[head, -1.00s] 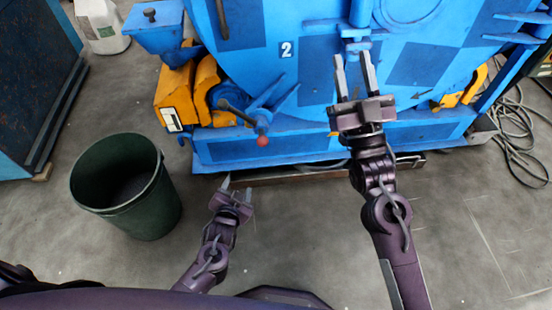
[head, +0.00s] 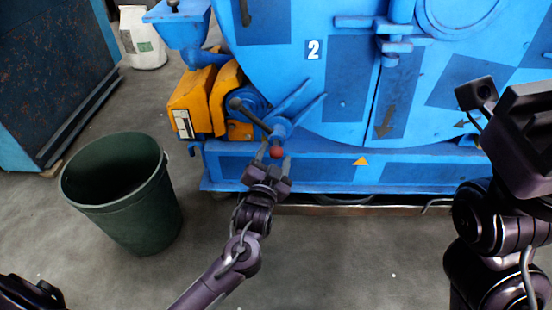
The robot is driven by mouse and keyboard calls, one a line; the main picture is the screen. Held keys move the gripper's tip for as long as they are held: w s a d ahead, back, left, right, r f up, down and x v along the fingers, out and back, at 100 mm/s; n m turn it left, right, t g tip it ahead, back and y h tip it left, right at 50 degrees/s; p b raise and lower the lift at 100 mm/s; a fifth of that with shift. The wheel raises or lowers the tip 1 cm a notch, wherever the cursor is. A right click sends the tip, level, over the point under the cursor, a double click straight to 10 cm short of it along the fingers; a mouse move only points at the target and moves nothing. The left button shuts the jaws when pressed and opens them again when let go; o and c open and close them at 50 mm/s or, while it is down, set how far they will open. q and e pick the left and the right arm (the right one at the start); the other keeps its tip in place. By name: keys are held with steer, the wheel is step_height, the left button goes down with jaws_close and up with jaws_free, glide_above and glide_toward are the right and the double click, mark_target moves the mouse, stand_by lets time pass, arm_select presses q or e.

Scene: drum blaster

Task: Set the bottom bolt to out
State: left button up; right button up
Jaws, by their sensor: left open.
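The bottom bolt (head: 280,130) is at the lower left of the blue drum door (head: 345,90). It has a dark bar handle (head: 249,116) sloping down to the right and a red ball knob (head: 276,152) at its lower end. My left gripper (head: 274,161) is open, just below the bolt, with its fingertips at either side of the red knob. I cannot tell whether they touch it. My right arm (head: 490,215) stands large at the right edge, close to the camera; its fingers do not show.
Yellow housings (head: 208,100) and a blue hopper (head: 181,25) stand left of the bolt. A dark green bin (head: 130,205) is on the floor at left. A white container (head: 142,40) stands at the back left.

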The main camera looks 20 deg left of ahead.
arm_select(q)
steer(key=shift+w, duration=0.8)
steer(key=shift+a, duration=0.1)
jaws_close()
